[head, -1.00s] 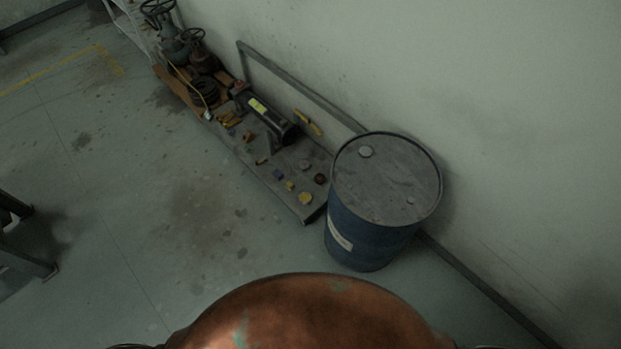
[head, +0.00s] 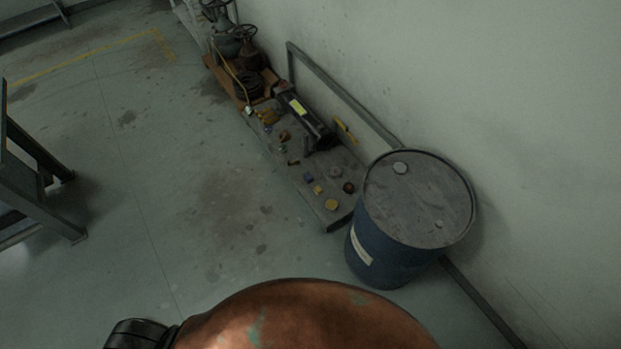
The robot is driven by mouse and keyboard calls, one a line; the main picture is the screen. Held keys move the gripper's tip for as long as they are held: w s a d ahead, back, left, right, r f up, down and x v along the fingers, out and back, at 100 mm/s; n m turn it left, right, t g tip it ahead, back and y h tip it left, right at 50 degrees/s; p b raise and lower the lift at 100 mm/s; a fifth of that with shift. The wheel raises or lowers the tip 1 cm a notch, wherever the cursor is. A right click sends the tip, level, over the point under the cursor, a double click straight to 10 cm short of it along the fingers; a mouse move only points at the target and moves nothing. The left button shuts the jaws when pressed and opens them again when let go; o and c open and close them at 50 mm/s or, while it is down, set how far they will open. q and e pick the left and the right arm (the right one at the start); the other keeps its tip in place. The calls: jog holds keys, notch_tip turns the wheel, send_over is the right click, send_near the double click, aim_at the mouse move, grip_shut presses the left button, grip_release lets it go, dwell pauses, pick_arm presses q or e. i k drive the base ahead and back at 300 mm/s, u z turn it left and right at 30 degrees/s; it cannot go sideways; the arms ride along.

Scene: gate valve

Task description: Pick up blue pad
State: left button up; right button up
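A small dark blue piece (head: 308,179), which may be the blue pad, lies on the low grey platform (head: 327,220) along the wall. It is far off and too small to make out its shape well. A small yellow piece lies close to it. Neither of my grippers is in view, so I cannot see what they hold.
A blue drum (head: 375,252) stands at the platform's near end. A dark machine (head: 306,120) and valves with handwheels (head: 228,42) sit farther along. A dark metal frame with legs (head: 40,203) stands at left. The floor between (head: 180,190) is clear.

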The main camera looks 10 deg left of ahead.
aim_at(309, 179)
jog(key=u, duration=1.15)
jog(key=i, duration=1.85)
jog(key=z, duration=2.55)
